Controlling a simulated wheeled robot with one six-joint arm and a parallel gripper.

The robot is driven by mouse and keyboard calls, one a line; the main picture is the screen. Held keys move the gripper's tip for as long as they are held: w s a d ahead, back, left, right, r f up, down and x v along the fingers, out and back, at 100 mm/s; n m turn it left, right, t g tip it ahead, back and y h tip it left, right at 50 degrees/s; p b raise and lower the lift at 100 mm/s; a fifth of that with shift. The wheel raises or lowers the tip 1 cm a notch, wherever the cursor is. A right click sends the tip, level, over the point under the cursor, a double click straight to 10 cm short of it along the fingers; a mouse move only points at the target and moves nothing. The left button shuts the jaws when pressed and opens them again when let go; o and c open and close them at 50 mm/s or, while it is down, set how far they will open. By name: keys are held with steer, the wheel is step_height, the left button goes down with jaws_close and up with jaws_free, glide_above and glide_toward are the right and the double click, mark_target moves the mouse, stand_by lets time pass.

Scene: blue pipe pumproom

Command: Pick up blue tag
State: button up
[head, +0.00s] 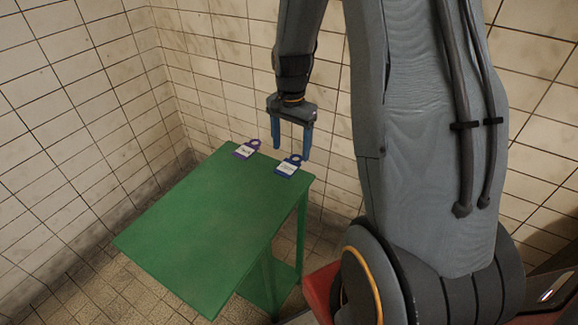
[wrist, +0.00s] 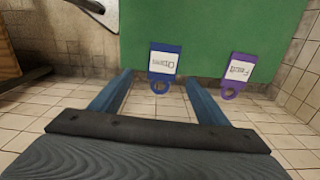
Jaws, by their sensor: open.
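The blue tag (head: 288,165) lies flat on the green table near its back right corner, with a white label and a ring end. In the wrist view the blue tag (wrist: 164,64) is ahead of the space between the fingers, its ring over the table edge side. A purple tag (head: 247,149) lies to its left on the table, and shows on the right in the wrist view (wrist: 236,72). My gripper (head: 291,154) is open and empty, with its fingers pointing down close to the blue tag. Whether a finger touches the tag cannot be told.
The green table (head: 205,215) has a large bare top toward the front left. Tiled walls (head: 80,90) stand close behind and to the left of it. Tiled floor (head: 110,295) shows around the table.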

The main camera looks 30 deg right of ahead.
mark_target(289, 166)
steer(key=f, duration=0.2)
steer(key=f+p, duration=0.1)
steer(key=shift+a+f, duration=0.35)
steer(key=shift+w+f+p, duration=0.1)
steer(key=shift+f+p, duration=0.25)
steer(key=shift+f, duration=0.4)
steer(key=c, duration=1.1)
